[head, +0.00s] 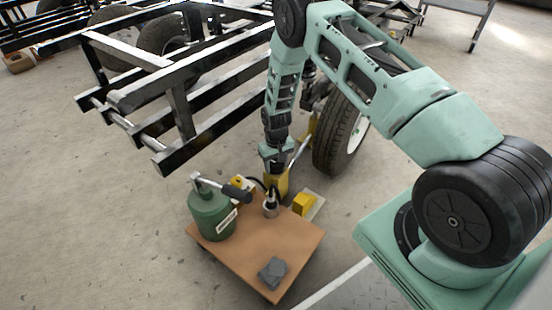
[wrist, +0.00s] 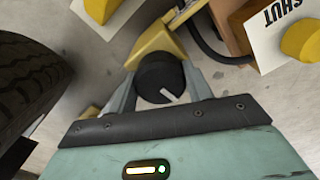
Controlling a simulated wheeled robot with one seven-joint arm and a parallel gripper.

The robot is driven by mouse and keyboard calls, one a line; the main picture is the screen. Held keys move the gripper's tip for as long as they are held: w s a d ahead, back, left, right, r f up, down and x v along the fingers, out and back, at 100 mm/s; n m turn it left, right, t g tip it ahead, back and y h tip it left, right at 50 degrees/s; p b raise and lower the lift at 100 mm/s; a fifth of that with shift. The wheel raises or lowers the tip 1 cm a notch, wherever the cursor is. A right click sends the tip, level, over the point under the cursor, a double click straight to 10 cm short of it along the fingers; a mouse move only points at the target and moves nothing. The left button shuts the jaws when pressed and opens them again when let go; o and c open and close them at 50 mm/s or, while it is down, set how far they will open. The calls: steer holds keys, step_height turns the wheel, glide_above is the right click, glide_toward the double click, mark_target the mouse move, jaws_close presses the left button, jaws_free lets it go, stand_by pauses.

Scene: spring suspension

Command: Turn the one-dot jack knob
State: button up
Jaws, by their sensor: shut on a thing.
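A black round knob (wrist: 160,79) with a white pointer line shows in the wrist view, on a yellow jack body (wrist: 157,42). My gripper (wrist: 160,88) is shut on this knob, with one grey finger on each side of it. No dots can be made out on the knob or beside it. In the head view my gripper (head: 272,160) points down at the yellow jack (head: 278,185), close to the wheel. There the knob is hidden by my gripper.
A tyre (head: 340,135) stands close on the right. A "SHUT" sign (wrist: 277,30) and yellow knob (wrist: 302,40) are nearby.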

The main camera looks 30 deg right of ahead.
steer(key=n+p, duration=0.2)
steer(key=n, duration=0.1)
steer(key=shift+r+n, duration=0.15)
steer(key=shift+n, duration=0.25)
steer(key=n+p, duration=0.2)
steer(key=n, duration=0.1)
steer(key=shift+n, duration=0.3)
steer(key=n+p, duration=0.1)
steer(key=n, duration=0.2)
steer(key=shift+n+p, duration=0.3)
steer(key=shift+p, duration=0.1)
steer(key=n+p, duration=0.1)
steer(key=n, duration=1.1)
steer(key=shift+n, duration=0.3)
steer(key=n, duration=0.4)
steer(key=shift+f+n, duration=0.2)
steer(key=shift+n, duration=0.1)
steer(key=shift+w+n, duration=0.1)
steer(key=shift+n, duration=1.6)
